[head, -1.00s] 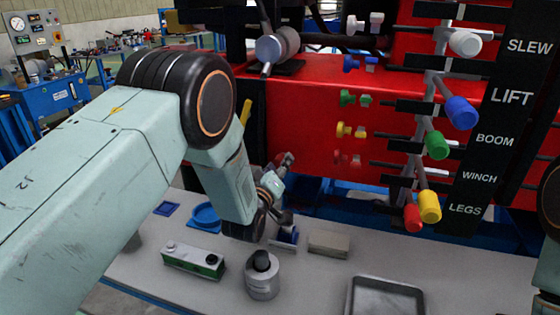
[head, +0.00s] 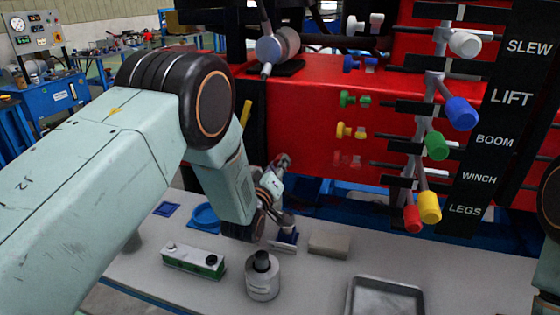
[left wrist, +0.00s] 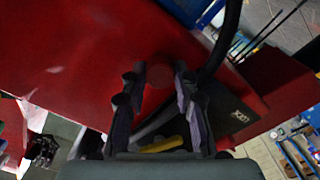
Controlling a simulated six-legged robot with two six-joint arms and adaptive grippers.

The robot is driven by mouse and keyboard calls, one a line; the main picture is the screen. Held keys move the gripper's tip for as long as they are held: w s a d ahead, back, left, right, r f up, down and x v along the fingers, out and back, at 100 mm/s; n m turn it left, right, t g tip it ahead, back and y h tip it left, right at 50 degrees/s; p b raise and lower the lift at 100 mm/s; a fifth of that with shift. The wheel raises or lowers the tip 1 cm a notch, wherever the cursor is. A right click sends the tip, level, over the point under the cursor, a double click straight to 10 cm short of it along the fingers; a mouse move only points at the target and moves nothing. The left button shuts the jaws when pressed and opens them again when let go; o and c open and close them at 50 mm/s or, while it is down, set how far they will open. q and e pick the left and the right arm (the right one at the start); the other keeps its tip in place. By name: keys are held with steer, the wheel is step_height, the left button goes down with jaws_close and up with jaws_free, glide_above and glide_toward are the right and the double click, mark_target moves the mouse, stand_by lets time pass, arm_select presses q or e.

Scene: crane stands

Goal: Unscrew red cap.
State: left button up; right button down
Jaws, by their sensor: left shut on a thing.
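My left gripper (head: 284,161) is against the front of the red tank. In the left wrist view, its two dark fingers (left wrist: 159,72) point at the red surface. A round dark red cap (left wrist: 158,90) shows faintly between them, and the gripper is shut on it. In the head view the cap is hidden by the fingers. My right gripper is out of view.
The red tank (head: 310,115) fills the back. Levers with coloured knobs stand to the right, with a red knob (head: 413,219) lowest. Below is a grey bench (head: 225,285) with a bottle (head: 262,280), a green-labelled box (head: 192,261), a sponge-like block (head: 328,244) and a metal tray (head: 385,281).

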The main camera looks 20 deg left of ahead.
arm_select(q)
jaws_close()
stand_by(0.3)
steer(key=n+p, duration=0.1)
steer(key=n, duration=0.4)
steer(key=shift+s, duration=0.1)
steer(key=shift+f, duration=0.1)
steer(key=n, duration=0.5)
steer(key=shift+p, duration=0.4)
steer(key=shift+n, duration=0.3)
